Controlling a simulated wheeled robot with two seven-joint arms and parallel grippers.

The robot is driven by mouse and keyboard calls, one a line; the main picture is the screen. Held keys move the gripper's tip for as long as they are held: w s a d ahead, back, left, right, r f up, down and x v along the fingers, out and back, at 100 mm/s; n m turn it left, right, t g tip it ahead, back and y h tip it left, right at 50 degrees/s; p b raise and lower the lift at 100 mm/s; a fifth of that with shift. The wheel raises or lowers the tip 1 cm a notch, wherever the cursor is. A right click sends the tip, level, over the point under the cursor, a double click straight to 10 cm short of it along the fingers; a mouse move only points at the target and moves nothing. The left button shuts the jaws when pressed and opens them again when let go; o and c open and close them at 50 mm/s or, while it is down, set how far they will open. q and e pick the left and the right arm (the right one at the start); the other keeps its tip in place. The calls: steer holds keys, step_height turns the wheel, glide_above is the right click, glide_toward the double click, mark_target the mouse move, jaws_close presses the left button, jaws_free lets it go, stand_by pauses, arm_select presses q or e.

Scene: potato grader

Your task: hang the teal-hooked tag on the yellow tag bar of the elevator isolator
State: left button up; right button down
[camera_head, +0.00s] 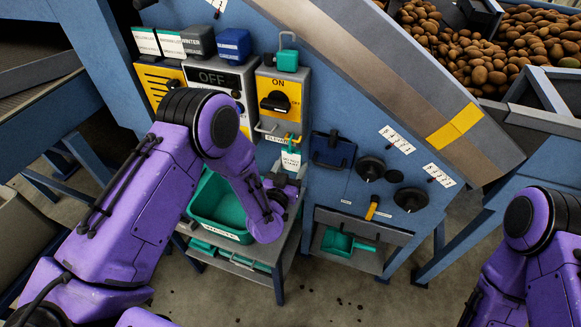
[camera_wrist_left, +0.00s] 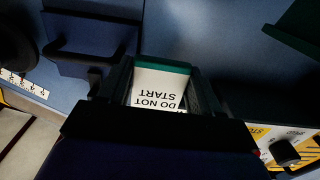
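The tag (camera_head: 291,159) is a white card with a teal top, upright in front of the panel below the elevator isolator (camera_head: 279,98), a yellow box with a black switch marked ON. I cannot tell whether hook and bar touch. My left gripper (camera_head: 284,180) is at the tag's lower part. In the left wrist view the tag (camera_wrist_left: 158,88), reading DO NOT START upside down, sits between the fingers of my left gripper (camera_wrist_left: 160,100), apparently clamped. My right gripper is out of view.
A grey panel marked OFF (camera_head: 213,78) is left of the isolator. A dark blue box (camera_head: 332,150) and black knobs (camera_head: 370,168) are to the right. A green bin (camera_head: 218,205) stands below on a shelf.

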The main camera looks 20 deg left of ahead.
arm_select(q)
steer(key=o, duration=0.4)
steer(key=s+b, duration=0.1)
steer(key=s, duration=0.4)
steer(key=s+b, duration=0.1)
steer(key=s, duration=0.4)
steer(key=shift+s+a, duration=0.2)
steer(key=shift+s, duration=0.1)
